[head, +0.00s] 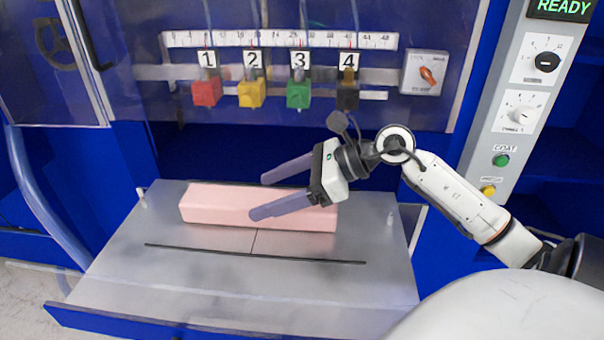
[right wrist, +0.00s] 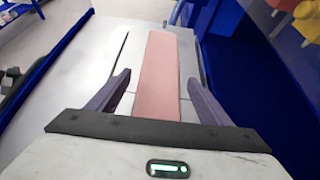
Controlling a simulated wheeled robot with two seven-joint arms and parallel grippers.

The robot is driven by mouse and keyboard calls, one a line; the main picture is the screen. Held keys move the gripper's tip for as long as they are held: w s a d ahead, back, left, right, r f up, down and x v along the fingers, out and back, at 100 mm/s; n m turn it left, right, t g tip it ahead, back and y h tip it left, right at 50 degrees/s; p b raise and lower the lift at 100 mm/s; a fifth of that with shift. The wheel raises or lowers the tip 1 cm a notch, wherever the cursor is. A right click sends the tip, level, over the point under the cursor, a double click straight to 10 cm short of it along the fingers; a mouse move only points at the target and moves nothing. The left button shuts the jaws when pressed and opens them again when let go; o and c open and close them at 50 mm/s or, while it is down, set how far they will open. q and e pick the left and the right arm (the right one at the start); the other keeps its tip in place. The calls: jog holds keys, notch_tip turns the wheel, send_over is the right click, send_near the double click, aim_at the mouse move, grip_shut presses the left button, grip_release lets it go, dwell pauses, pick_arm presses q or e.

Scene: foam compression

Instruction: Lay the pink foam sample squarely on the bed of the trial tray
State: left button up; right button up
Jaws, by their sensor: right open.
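The pink foam sample (head: 215,205) is a long block lying flat on the grey bed of the trial tray (head: 120,245). It sits toward the back, behind a thin black line and roughly parallel to it. My right gripper (head: 260,197) is open over the foam's right half, and its fingers hide part of the block. In the right wrist view the foam (right wrist: 160,75) runs between the two open fingers (right wrist: 159,77), with a gap on each side. I cannot tell how far the fingers are above the bed. My left gripper is out of view.
Behind the tray, a clear panel carries a ruler (head: 280,40) and red, yellow, green and black numbered blocks (head: 252,93). A control column (head: 515,110) with knobs and a READY display stands at right. Small posts (head: 142,197) rise at the tray's sides. The front bed is clear.

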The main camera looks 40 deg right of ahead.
jog(key=b+v, duration=0.1)
jog(key=v, duration=0.8)
jog(key=shift+s, duration=0.1)
